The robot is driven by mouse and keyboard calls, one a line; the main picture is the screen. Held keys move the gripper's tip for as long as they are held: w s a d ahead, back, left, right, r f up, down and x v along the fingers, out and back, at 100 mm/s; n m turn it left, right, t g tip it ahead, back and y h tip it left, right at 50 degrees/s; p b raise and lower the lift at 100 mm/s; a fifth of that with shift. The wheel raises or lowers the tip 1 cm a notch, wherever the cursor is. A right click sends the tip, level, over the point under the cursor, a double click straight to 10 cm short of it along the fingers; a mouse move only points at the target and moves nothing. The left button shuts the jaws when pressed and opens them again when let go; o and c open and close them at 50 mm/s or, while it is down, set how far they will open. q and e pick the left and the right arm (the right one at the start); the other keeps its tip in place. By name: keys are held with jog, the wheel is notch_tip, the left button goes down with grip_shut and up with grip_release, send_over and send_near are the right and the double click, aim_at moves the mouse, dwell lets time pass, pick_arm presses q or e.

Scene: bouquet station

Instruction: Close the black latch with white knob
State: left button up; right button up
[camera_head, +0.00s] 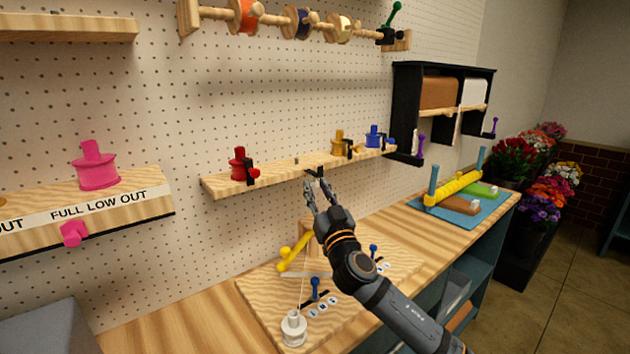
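My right gripper (315,186) reaches up in front of the narrow wooden shelf (275,178) on the pegboard. Its two fingers are apart, with a gap between them. A small black piece (315,172) shows at the shelf's front edge by the fingertips. It may be the black latch, but no white knob can be made out on it. I cannot tell whether the fingers touch it. The same shelf has black latches with a red knob (254,174), a yellow knob (356,150) and a blue knob (390,142). My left gripper is not in view.
A wooden board (258,295) on the workbench below holds a white spool (293,328), a yellow handle (293,254) and blue-knobbed levers (315,289). A labelled shelf with a pink spool (96,168) is at left. A black cabinet (403,105) hangs at right.

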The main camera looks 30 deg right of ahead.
jog(key=shift+x, duration=1)
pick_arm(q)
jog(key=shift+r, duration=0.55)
pick_arm(e)
jog(key=shift+f, duration=0.1)
